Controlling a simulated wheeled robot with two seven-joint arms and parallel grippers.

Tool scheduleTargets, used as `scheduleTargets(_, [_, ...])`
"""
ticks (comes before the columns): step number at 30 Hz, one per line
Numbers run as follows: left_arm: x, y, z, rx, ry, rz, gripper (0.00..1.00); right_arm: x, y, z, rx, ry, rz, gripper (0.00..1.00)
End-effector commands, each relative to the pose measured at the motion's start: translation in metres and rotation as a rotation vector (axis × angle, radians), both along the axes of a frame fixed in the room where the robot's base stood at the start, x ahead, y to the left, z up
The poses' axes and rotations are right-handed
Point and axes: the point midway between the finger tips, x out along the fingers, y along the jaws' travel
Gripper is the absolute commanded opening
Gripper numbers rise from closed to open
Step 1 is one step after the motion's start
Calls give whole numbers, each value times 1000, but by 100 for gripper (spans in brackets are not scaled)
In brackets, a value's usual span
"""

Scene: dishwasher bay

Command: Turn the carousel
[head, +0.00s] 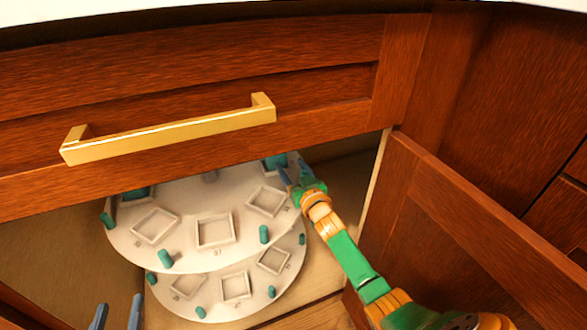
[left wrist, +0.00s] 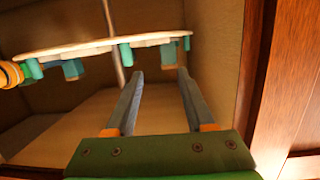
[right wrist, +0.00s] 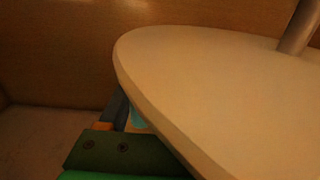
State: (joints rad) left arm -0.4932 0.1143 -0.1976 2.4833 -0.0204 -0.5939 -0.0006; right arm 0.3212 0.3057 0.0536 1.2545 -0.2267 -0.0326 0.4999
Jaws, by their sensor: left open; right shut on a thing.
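The carousel has two round white tiers. The upper tier (head: 185,225) carries square frames and teal pegs (head: 165,258) along its rim. The lower tier (head: 210,305) shows below it. My right gripper (head: 292,170) is at the right rim of the upper tier, shut on a teal peg that its fingers mostly hide. In the right wrist view a bit of teal (right wrist: 138,122) shows beside a finger, close to a pale disc (right wrist: 210,85). My left gripper (head: 118,302) is open and empty, in front of the carousel at lower left. Its spread fingers fill the left wrist view (left wrist: 155,80).
The carousel stands inside a wooden cabinet. A drawer front with a brass handle (head: 170,130) overhangs its back part. An open door (head: 460,230) stands on the right, beside my right arm. Teal blocks (head: 275,161) sit in some frames; the front frames are empty.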

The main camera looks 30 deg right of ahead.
Motion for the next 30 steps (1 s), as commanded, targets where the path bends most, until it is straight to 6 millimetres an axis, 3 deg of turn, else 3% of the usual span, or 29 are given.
scheduleTargets(22, [-1, 0, -2, 5, 7, -2, 54, -1, -1, -2, 0, 5, -2, 55])
scheduleTargets(26, [-4, 3, -12, 17, 70, 4, 54, -4, 0, -1, 0, 6, -2, 55])
scheduleTargets(30, [-15, 8, -38, 45, 217, 15, 54, -12, 2, -1, 0, 6, -1, 55])
